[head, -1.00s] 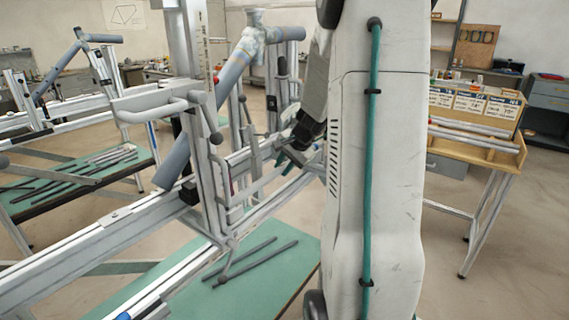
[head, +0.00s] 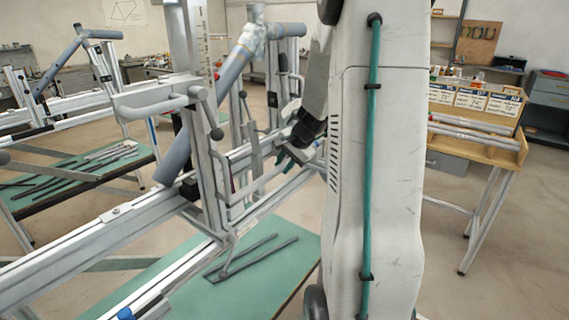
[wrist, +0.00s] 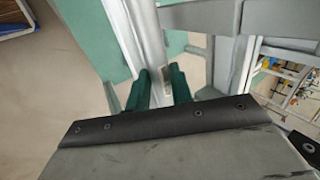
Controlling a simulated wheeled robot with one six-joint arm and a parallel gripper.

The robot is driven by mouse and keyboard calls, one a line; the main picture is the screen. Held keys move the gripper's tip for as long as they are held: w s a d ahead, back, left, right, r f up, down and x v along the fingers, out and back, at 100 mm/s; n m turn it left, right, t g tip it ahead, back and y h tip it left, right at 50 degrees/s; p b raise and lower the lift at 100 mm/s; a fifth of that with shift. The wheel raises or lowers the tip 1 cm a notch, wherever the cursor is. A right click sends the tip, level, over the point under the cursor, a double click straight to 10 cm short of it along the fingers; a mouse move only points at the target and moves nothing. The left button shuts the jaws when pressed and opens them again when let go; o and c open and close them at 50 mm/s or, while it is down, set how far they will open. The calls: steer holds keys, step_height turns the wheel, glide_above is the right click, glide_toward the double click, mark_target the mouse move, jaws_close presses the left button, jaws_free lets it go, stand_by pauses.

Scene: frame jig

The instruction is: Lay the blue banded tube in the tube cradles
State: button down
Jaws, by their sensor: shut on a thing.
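My gripper (head: 286,158) has dark green fingers and is at the far part of the frame jig, beside its silver rail. In the wrist view the fingers (wrist: 159,90) are close together around something pale. A long pale silver piece (wrist: 148,35) runs up from between them; I take it to be the held tube, but it overlaps the rail. No blue band shows on it. The jig's rail (head: 92,242) runs from the lower left toward my gripper. I cannot pick out the tube cradles for sure, and my arm hides part of the jig.
A jig upright with clamps (head: 205,160) and a grey-blue frame tube (head: 232,72) stand left of my gripper. A green lower shelf (head: 275,262) holds dark rods. A wooden rack (head: 485,150) with pale tubes stands at right. Floor between is clear.

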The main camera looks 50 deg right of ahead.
steer(key=c, duration=1.1)
jaws_free()
steer(key=shift+c, duration=0.2)
steer(key=v, duration=0.7)
steer(key=shift+s+r, duration=0.15)
steer(key=shift+r, duration=0.2)
steer(key=shift+a, duration=0.1)
steer(key=s+a+r+n+g, duration=0.1)
steer(key=s+a+n, duration=0.4)
steer(key=a, duration=0.6)
steer(key=s+a+r+n+g, duration=0.2)
steer(key=s+a+n, duration=0.4)
steer(key=a, duration=0.5)
steer(key=s+a+r+n+g, duration=0.1)
steer(key=s+a+n, duration=0.5)
steer(key=a, duration=0.6)
steer(key=shift+s+r+g+h, duration=0.3)
steer(key=shift+s+r, duration=0.05)
steer(key=shift+s, duration=0.75)
